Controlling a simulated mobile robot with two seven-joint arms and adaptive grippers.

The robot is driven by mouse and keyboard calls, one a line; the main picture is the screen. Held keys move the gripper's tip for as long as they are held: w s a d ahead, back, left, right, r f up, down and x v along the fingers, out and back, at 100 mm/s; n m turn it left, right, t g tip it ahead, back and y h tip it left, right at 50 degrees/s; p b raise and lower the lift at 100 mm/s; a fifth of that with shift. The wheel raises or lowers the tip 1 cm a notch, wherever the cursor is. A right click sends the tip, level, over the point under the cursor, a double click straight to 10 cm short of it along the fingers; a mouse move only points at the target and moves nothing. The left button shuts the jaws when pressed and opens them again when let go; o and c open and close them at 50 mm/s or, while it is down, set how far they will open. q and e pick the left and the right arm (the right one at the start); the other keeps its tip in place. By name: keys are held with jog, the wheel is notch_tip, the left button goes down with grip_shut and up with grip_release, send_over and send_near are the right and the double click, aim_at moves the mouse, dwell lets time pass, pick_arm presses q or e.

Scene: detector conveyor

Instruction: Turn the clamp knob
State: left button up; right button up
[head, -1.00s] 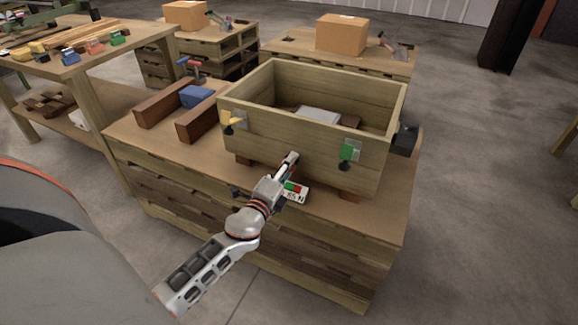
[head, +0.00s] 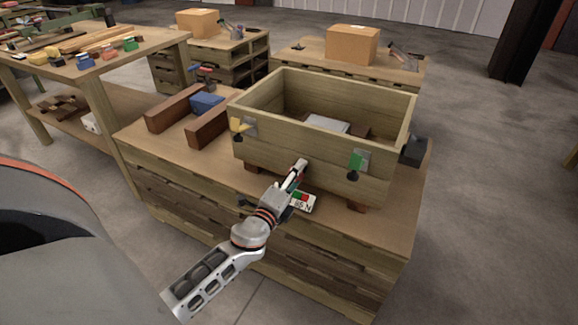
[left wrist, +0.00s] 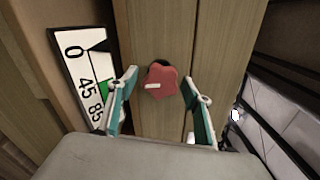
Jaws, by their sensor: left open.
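The clamp knob (left wrist: 162,82) is a red, star-shaped knob with a pale mark, on a wooden face in the left wrist view. My left gripper (left wrist: 163,96) is open, with one teal finger on each side of the knob; I cannot tell whether either touches it. In the head view my left gripper (head: 286,187) is low at the front of the wooden crate (head: 300,148), and I cannot make out the knob clearly there. A white scale plate (left wrist: 85,75) with numbers and a green patch is beside the knob. The plate also shows in the head view (head: 305,203). My right gripper is not in view.
The crate stands on a wooden bench (head: 390,225). A yellow clamp (head: 240,127) and a green clamp (head: 358,160) are on its front. Brown blocks (head: 176,108) and a blue piece (head: 207,104) lie to its left. A dark box (head: 413,151) is at its right.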

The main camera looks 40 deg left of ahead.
pick_arm(q)
jog(key=v, duration=1.1)
jog(key=shift+s, duration=0.2)
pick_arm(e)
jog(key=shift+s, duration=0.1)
pick_arm(q)
jog(key=shift+d, duration=0.15)
dwell(0.4)
